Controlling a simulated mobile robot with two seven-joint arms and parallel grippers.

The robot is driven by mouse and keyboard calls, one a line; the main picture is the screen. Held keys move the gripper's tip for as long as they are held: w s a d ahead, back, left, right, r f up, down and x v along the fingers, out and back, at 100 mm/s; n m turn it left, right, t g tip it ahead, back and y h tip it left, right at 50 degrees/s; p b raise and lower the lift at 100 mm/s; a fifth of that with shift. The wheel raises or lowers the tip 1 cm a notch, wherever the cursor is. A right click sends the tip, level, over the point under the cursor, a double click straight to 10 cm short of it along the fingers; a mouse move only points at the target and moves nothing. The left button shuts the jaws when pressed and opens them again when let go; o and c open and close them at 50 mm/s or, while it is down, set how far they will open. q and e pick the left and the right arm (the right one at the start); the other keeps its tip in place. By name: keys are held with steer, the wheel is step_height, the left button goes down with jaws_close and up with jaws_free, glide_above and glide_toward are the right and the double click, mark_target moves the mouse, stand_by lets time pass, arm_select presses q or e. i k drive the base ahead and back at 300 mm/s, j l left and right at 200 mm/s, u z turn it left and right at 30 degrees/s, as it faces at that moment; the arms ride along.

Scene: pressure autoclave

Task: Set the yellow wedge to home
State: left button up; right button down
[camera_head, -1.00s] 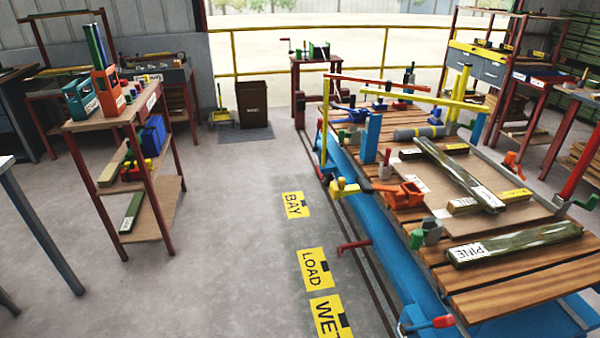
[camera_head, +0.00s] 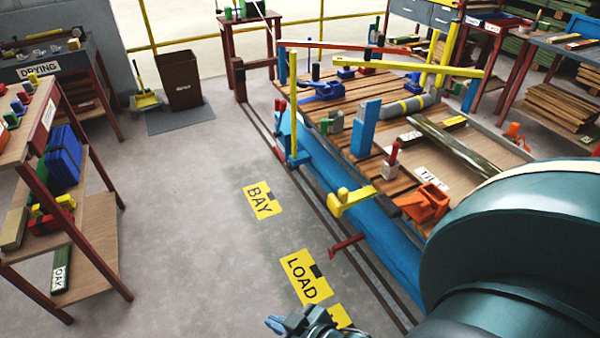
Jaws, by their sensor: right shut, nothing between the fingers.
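I cannot tell for sure which part is the yellow wedge. A yellow block-like fitting (camera_head: 350,199) juts from the near left side of the slatted trolley (camera_head: 335,183), close to an orange clamp (camera_head: 425,203). Another yellow piece (camera_head: 65,201) lies on the left shelf rack beside red and green pieces. My right gripper (camera_head: 277,322) is at the bottom edge, over the floor near the LOAD marking, shut and empty, well apart from both yellow pieces. My right arm hides the trolley's near right part. My left gripper is out of view.
A yellow bar (camera_head: 420,66) and red bar (camera_head: 345,46) span the trolley top. A brown bin (camera_head: 180,82) stands at the back. The floor around the BAY marking (camera_head: 262,200) is clear.

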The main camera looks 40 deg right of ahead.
mark_target(344, 200)
steer(key=i+z, duration=0.25)
steer(key=i, duration=0.2)
steer(key=i+j+z, duration=0.55)
steer(key=i, duration=0.25)
steer(key=i+j+z, duration=0.15)
steer(key=z, duration=0.25)
steer(key=i+j+z, duration=0.25)
steer(key=z, duration=0.15)
steer(key=i+j+z, duration=0.2)
steer(key=z, duration=0.15)
steer(key=i+j+z, duration=0.15)
steer(key=j+z, duration=0.75)
steer(key=j, duration=0.2)
